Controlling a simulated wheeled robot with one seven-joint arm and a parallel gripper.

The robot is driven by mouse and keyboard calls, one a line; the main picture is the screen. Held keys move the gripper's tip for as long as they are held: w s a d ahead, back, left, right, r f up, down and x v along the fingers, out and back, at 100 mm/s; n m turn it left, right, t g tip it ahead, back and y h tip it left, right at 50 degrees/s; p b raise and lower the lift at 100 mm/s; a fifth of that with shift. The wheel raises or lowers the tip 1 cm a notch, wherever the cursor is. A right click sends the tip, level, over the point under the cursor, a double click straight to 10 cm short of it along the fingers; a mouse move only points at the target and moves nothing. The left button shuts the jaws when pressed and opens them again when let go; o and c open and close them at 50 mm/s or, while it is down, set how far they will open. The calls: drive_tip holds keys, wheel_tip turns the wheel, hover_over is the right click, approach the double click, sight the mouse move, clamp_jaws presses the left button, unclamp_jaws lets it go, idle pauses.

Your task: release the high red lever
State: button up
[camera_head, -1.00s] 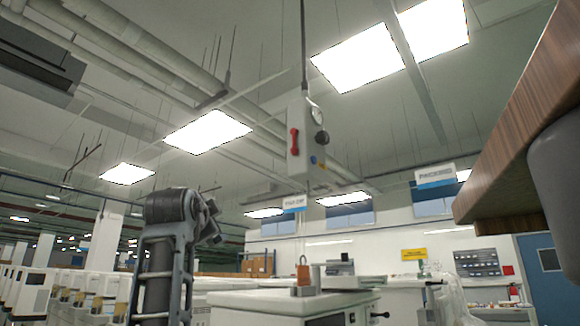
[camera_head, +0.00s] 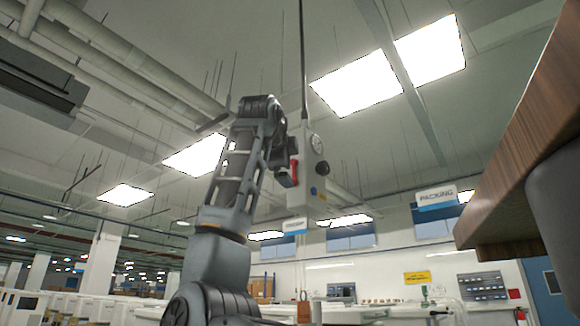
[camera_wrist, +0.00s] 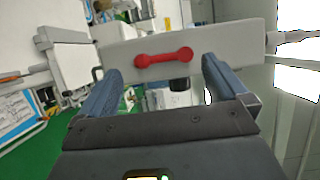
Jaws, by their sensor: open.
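The red lever (camera_head: 294,170) is on the left side of a pale grey control box (camera_head: 315,178) that hangs high up. In the wrist view the lever (camera_wrist: 163,57) is a red bar with rounded ends, lying across the picture on the box face (camera_wrist: 228,42). My gripper (camera_wrist: 162,70) is open, with one blue-grey finger on each side of the lever's picture position. I see no grip on the lever; the exact gap to it cannot be told. In the head view my arm's end is right beside the box, and the fingers are mostly hidden.
A dark cable (camera_head: 303,60) holds the box from above. The box also carries a dial (camera_head: 316,143), a black knob (camera_head: 323,168) and a blue button (camera_head: 313,190). A wooden shelf edge (camera_head: 520,150) juts in at the right. The air between box and shelf is free.

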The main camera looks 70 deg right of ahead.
sight(292, 174)
drive_tip(key=shift+w+d+p, duration=0.15)
drive_tip(key=shift+d+p, duration=0.05)
drive_tip(key=shift+d, duration=0.65)
drive_tip(key=shift+w+d+p, duration=0.15)
drive_tip(key=shift+d, duration=0.7)
drive_tip(key=shift+d+f, duration=0.1)
drive_tip(key=c, duration=1.4)
